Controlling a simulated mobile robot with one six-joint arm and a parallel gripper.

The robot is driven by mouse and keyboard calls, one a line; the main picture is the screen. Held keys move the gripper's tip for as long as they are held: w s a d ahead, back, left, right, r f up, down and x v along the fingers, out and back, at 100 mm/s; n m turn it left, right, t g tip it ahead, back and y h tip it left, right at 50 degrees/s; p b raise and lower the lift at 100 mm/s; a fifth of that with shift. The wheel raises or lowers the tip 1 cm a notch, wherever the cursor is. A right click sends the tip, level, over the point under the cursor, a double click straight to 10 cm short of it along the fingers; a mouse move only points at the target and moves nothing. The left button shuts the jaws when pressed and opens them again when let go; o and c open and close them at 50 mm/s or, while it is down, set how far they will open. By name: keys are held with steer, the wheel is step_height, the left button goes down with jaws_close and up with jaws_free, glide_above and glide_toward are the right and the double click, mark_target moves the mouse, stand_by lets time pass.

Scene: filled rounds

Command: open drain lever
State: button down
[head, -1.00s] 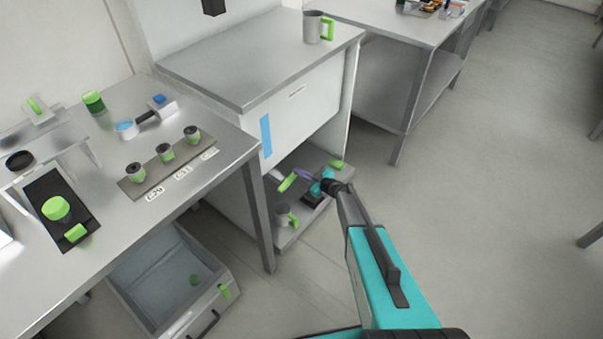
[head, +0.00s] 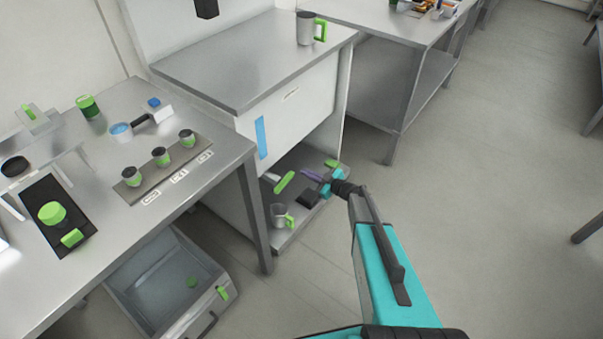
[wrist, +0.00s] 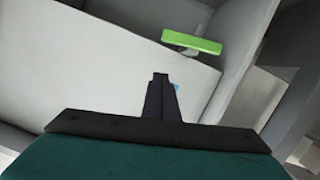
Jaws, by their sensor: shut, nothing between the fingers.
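A bright green bar, likely the drain lever (head: 284,182), stands slanted inside the open lower bay of the cabinet in the head view. In the wrist view a green bar on a short grey post, seemingly the same lever (wrist: 192,42), lies beyond and to the right of my fingertips. My gripper (wrist: 160,76) is shut and empty, its dark fingers apart from the bar in that picture. In the head view my teal and dark wrist end reaches into the bay right of the lever; the fingertips are too small to tell there.
A grey mug with a green handle (head: 280,216) stands low in the bay, near my wrist. The cabinet top (head: 255,62) overhangs the bay. A table (head: 225,165) with several cups stands left, above an open drawer (head: 170,278).

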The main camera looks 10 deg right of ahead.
steer(key=shift+v, duration=1.35)
steer(key=shift+a, duration=0.1)
steer(key=s+a+f+m, duration=0.15)
steer(key=s+a, duration=0.25)
steer(key=a, duration=0.6)
steer(key=s+d+f+m+g+h, duration=0.2)
steer(key=s+d+f+m+h, duration=0.15)
steer(key=s, duration=0.35)
steer(key=s+d+f+m+g+h, duration=0.3)
steer(key=s+f+h, duration=0.15)
steer(key=s, duration=0.35)
steer(key=s+d+f+m+g+h, duration=0.2)
steer(key=s+d+f+m+h, duration=0.15)
steer(key=s, duration=0.35)
steer(key=s+a+g, duration=0.1)
steer(key=s+g, duration=0.2)
steer(key=s, duration=0.5)
steer(key=s+a+r+g+y, duration=0.1)
steer(key=s+g, duration=0.3)
steer(key=s, duration=0.5)
steer(key=s+a+r+g+y, duration=0.1)
steer(key=s+a+g, duration=0.1)
steer(key=s, duration=0.7)
steer(key=shift+a+n+g, duration=0.3)
steer(key=shift+n+g, duration=0.15)
steer(key=shift+g, duration=0.25)
